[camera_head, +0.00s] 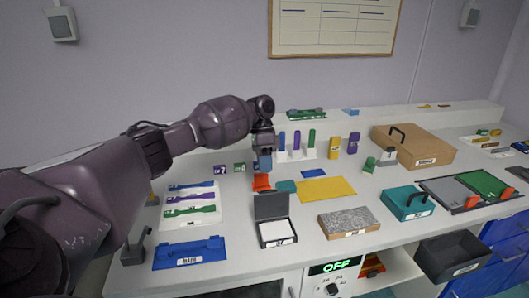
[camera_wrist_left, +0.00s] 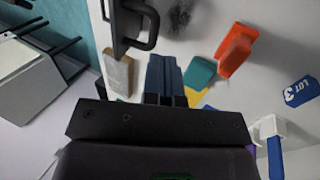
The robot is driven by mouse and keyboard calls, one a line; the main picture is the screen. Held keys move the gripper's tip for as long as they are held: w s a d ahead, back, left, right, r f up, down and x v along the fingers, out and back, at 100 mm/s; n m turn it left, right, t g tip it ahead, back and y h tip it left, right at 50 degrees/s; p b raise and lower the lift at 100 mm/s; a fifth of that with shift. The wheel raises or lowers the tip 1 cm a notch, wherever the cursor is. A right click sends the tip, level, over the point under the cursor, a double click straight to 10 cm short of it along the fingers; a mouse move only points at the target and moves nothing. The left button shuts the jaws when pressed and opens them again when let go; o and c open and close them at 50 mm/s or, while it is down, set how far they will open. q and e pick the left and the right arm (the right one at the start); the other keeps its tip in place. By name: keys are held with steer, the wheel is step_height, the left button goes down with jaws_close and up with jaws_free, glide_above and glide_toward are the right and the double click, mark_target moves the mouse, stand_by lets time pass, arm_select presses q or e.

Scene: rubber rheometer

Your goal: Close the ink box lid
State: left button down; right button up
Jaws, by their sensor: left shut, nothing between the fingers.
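The ink box appears to be the small dark grey box (camera_head: 272,229) near the front middle of the table in the head view. Its lid (camera_head: 271,205) stands raised at the back, and a pale pad or label shows at its front. My left gripper (camera_head: 264,165) is above the table behind the box, pointing down, apart from the lid. In the left wrist view its fingers (camera_wrist_left: 165,80) are together with nothing between them. I cannot clearly make out the ink box in the left wrist view. My right gripper is not in view.
An orange piece (camera_head: 261,182) and a teal block (camera_head: 286,186) lie behind the box. A yellow sheet (camera_head: 326,189) and a speckled grey block (camera_head: 349,222) are to its right. A blue case (camera_head: 189,254) lies to the left. Bare table surrounds the box.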

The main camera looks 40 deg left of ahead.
mark_target(270, 200)
arm_select(q)
steer(key=s+d+f, duration=0.1)
steer(key=s+d+f+p, duration=0.1)
steer(key=d, duration=0.1)
steer(key=shift+s+d+f, duration=0.1)
steer(key=shift+s+f, duration=0.2)
steer(key=shift+s, duration=0.05)
steer(key=shift+s+d, duration=0.45)
steer(key=shift+d, duration=0.1)
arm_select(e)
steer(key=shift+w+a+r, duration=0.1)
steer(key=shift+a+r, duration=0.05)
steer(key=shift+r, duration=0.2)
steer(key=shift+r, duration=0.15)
